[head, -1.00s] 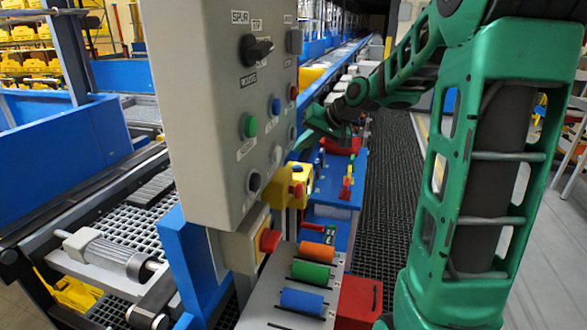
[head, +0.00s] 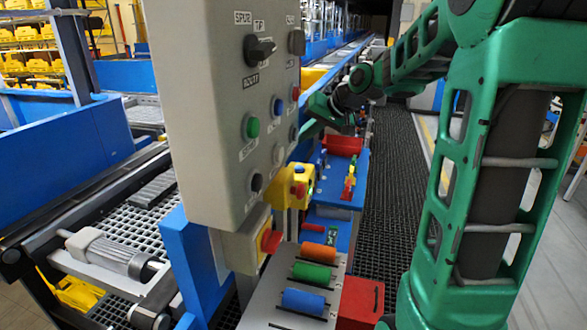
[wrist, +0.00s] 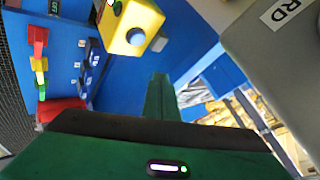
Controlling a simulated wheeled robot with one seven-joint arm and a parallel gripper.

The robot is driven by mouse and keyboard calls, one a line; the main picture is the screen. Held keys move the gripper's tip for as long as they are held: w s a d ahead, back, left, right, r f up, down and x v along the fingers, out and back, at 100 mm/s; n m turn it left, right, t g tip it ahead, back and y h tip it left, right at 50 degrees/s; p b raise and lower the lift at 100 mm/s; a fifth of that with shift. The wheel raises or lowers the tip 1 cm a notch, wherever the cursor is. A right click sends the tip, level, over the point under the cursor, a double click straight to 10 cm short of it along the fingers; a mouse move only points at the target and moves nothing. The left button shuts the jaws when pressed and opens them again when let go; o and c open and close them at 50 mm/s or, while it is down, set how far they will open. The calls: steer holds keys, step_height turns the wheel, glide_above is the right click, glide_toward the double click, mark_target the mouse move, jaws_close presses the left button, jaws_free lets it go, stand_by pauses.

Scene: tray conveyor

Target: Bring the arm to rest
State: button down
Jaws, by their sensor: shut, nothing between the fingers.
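My green arm stands on the right in the head view, and its forearm reaches away toward the conveyor. My gripper (head: 308,130) is small and partly hidden behind the grey control panel (head: 225,110), above the blue board. In the wrist view my gripper (wrist: 160,82) shows as a narrow green finger shape, shut and holding nothing. A yellow box (wrist: 130,25) with a round blue button lies beyond it, to the upper left. The grey panel's corner (wrist: 275,50) is close on the right in the wrist view.
The yellow box (head: 291,176) with a red button sits beside the panel. A blue board (head: 345,190) carries a red bin (head: 342,146). Orange, green and blue rollers (head: 303,300) lie on a grey plate in front, beside a red box (head: 362,300). The dark grating aisle (head: 395,190) is clear.

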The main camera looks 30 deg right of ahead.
steer(key=shift+s, duration=0.1)
steer(key=s+f+g+h, duration=0.1)
steer(key=s+f+g, duration=0.2)
steer(key=s, duration=0.9)
steer(key=s+f+m+g+h, duration=0.1)
steer(key=s+f, duration=0.3)
steer(key=s, duration=0.9)
steer(key=s+f+g+h, duration=0.1)
steer(key=s+f+g, duration=0.3)
steer(key=s, duration=0.9)
steer(key=shift+f+g, duration=0.3)
